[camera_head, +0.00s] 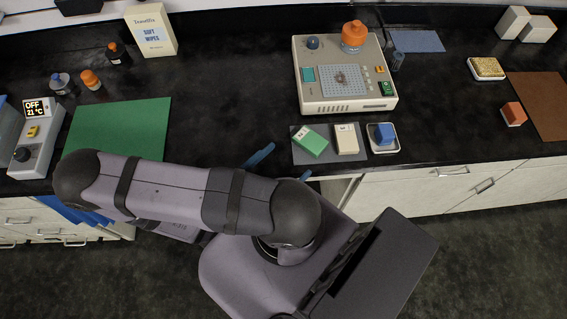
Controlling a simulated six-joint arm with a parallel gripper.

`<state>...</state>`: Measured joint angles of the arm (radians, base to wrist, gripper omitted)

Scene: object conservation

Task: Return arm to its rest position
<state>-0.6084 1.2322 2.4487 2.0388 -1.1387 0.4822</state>
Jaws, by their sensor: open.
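My arm is folded back over the front of the bench, with its large grey upper link across the lower left of the view. My gripper (284,164) shows only as two blue fingers at the counter's front edge, just left of the grey mat. The fingers stand apart with nothing seen between them, so it is open and empty. The rest of the gripper and wrist is hidden behind my arm link.
A grey mat (328,158) holds a green box (311,141) and a white box (346,139). Beside it, a white dish (384,148) holds a blue block (384,133). A beige instrument (343,104) stands behind. A green mat (120,127) lies left; the counter between is clear.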

